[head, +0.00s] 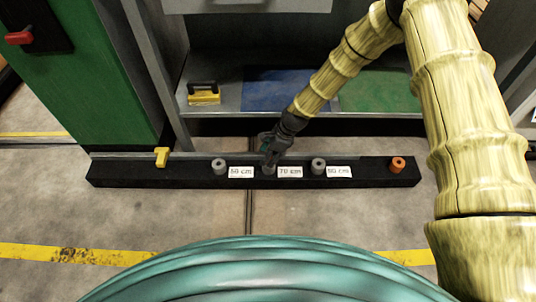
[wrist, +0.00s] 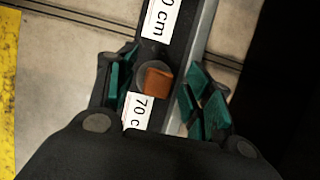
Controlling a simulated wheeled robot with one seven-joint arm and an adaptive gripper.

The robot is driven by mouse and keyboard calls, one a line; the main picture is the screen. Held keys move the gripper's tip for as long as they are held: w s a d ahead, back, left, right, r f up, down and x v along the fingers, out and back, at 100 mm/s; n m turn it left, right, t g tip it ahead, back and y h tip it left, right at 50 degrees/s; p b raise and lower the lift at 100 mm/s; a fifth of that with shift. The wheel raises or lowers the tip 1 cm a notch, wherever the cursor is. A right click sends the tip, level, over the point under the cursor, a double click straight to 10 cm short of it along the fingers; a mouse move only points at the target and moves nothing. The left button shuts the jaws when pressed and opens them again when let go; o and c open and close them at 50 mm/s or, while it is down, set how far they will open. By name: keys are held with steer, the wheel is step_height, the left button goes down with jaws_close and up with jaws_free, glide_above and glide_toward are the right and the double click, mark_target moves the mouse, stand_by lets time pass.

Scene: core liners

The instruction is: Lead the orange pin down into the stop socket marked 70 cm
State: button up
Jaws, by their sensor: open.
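The orange pin (wrist: 159,82) shows its square end in the wrist view, between my open fingers. It stands at the grey stop socket (wrist: 143,72) beside the 70 cm label (wrist: 139,113). How deep it sits in the socket cannot be told from above. My gripper (wrist: 160,95) is open, with teal pads on both sides of the pin and visible gaps to it. In the head view my gripper (head: 269,152) is low over the 70 cm socket (head: 268,170) and hides the pin.
The black beam (head: 120,172) also carries grey sockets to the left (head: 219,167) and right (head: 318,165), an orange ring-like socket (head: 398,164) and a yellow piece (head: 162,157). Behind is a shelf with a yellow-black block (head: 204,94). A green cabinet (head: 85,70) stands left.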

steer(key=v, duration=1.2)
stand_by(0.5)
